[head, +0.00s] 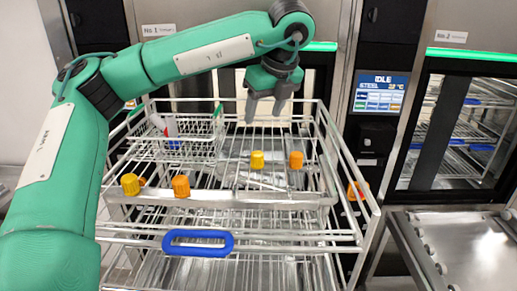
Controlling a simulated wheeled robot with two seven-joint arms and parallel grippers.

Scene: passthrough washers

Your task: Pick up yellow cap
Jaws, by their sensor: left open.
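A yellow cap (257,160) sits in the wire rack (240,198), below my left gripper. Another yellow cap (130,184) is at the rack's front left, with an amber cap (181,186) to its right. My left gripper (264,112) is open and empty, with its fingers pointing down above the rack's back part. It appears clear of the caps. My right gripper is not in view.
An orange cap (296,160) sits just right of the middle yellow cap. A small wire basket (170,148) holds red, white and blue items. Rack rails surround the caps. A blue handle (198,243) is at the front. Washer No.2 (470,130) stands right.

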